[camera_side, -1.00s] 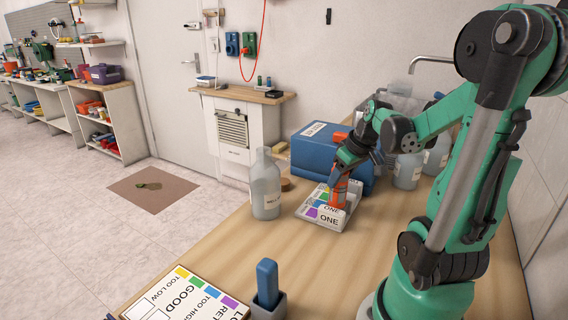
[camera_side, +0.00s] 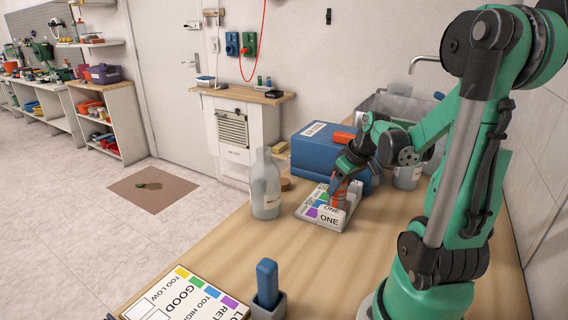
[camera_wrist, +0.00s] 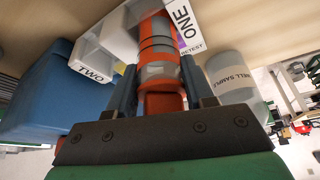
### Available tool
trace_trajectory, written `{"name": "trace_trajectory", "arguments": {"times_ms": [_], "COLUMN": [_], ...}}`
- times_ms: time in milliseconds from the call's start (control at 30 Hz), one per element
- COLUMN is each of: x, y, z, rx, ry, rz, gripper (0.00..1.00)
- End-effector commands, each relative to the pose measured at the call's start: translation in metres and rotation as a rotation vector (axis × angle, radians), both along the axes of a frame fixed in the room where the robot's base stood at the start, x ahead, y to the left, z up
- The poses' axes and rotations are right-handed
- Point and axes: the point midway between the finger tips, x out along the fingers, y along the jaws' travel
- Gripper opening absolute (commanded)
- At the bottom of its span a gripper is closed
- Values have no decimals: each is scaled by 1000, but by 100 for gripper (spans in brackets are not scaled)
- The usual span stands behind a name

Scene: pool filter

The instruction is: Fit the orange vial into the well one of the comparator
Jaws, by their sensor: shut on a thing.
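The orange vial (camera_wrist: 158,48) is held between the two blue fingers of my gripper (camera_wrist: 158,84), shut on it. In the side view, my gripper (camera_side: 338,184) points down at the comparator and the orange vial (camera_side: 338,199) shows just behind the ONE label. The white comparator (camera_side: 304,212) lies on the bench with coloured patches and a ONE plate in front. In the wrist view, the comparator (camera_wrist: 98,36) shows labels TWO and ONE, and the vial's far end meets it beside ONE. The well's mouth is hidden, so I cannot tell how deep the vial sits.
A blue case (camera_side: 312,150) stands behind the comparator and a clear bottle (camera_side: 265,190) to its left. A colour chart (camera_side: 185,295) and a blue item in a grey holder (camera_side: 267,285) are at the front. The bench between is clear.

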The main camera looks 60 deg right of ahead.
Motion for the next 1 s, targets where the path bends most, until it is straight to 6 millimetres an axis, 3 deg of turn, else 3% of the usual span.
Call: {"name": "trace_trajectory", "arguments": {"times_ms": [667, 700, 800, 1000], "x": [0, 0, 0, 0], "y": [0, 0, 0, 0], "z": [-7, -7, -7, -7], "rx": [0, 0, 0, 0], "ry": [0, 0, 0, 0], "rz": [0, 0, 0, 0], "gripper": [0, 52, 81, 83]}}
